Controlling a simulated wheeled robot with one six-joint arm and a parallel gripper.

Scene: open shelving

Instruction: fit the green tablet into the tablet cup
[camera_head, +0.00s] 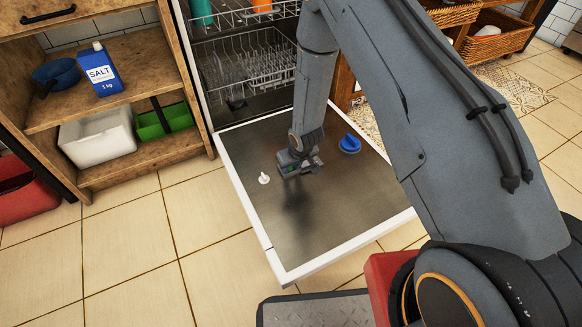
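My gripper (299,168) is over the lowered dishwasher door (335,205), with its shadow on the door below. A small green patch shows at its fingers; it is too small to tell whether this is the green tablet or part of the gripper. I cannot make out the gap between the fingers. A blue round piece (349,144) with a raised top sits on the door to the right of my gripper. A small white piece (264,179) with a knob stands on the door to the left. I cannot tell which piece, if either, is the tablet cup.
The dishwasher racks (243,72) are behind the door. At the left, open shelving holds a blue salt container (102,70), a blue pan (56,74), a white bin (98,138) and a green bin (165,121). The front of the door is bare.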

